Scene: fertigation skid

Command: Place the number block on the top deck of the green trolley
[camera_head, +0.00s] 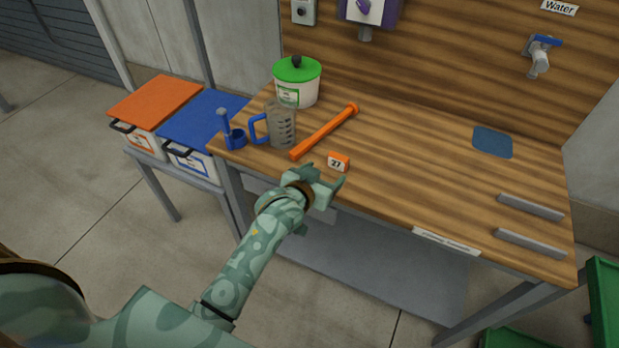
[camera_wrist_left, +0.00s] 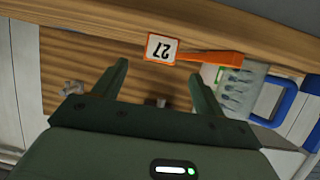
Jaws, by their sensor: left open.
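The number block (camera_head: 338,162) is a small orange and white block marked 27, on the wooden bench near its front edge. It also shows in the left wrist view (camera_wrist_left: 161,47), upside down, beyond and between my open fingers. My left gripper (camera_head: 331,183) is open and empty, at the front edge of the bench just short of the block, not around it. The fingers also show in the left wrist view (camera_wrist_left: 158,85). The green trolley (camera_head: 606,300) shows only in part at the lower right edge of the head view. My right gripper is not in view.
An orange bar (camera_head: 325,132) lies behind the block. A measuring jug (camera_head: 281,125), a green-lidded tub (camera_head: 297,82) and a blue holder (camera_head: 234,139) stand left of it. Two grey rails (camera_head: 530,207) and a blue pad (camera_head: 492,142) are at the right. The bench middle is clear.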

